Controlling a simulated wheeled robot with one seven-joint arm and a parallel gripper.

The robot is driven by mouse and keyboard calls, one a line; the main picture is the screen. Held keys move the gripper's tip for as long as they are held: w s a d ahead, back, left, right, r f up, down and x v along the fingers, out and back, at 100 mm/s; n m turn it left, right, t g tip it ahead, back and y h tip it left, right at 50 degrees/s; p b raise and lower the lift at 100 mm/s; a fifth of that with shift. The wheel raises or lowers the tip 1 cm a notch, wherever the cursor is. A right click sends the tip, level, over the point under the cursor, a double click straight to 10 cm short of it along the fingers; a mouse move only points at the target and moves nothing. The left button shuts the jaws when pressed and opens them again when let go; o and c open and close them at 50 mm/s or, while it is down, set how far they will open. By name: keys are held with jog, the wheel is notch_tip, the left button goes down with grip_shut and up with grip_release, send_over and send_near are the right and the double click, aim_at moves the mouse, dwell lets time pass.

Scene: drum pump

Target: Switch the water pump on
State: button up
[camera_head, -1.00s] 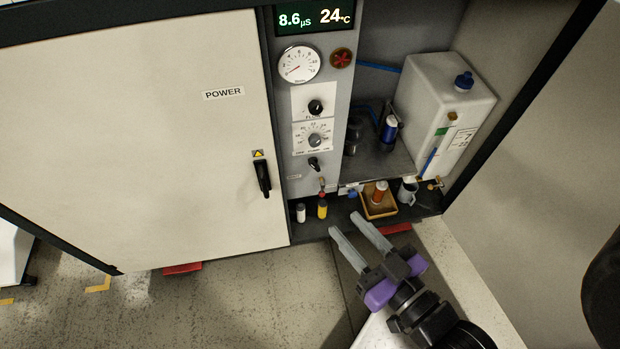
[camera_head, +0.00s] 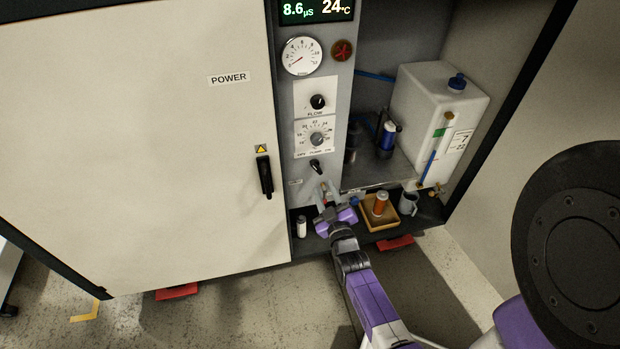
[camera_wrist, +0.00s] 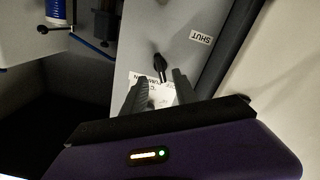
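The pump switch (camera_head: 316,167) is a small black lever on the grey panel, below a white dial plate (camera_head: 315,139) marked OFF, PUMP, ON. The lever also shows in the wrist view (camera_wrist: 160,66), where the picture is upside down. My gripper (camera_head: 325,189) is in front of the lower panel, just below the switch in the head view. In the wrist view its two fingers (camera_wrist: 160,79) are apart and empty, with the lever close beyond the gap between the tips. I cannot tell whether they touch it.
A FLOW knob (camera_head: 318,102) and a gauge (camera_head: 302,56) sit above. The POWER door handle (camera_head: 265,177) is to the left. A SHUT label (camera_wrist: 201,37) is beside the lever. A white bottle (camera_head: 301,227), a tan tray (camera_head: 372,222) and a white tank (camera_head: 420,95) stand nearby.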

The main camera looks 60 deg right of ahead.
aim_at(318, 171)
jog(key=shift+x, duration=3.85)
jog(key=shift+r, duration=0.1)
grip_shut()
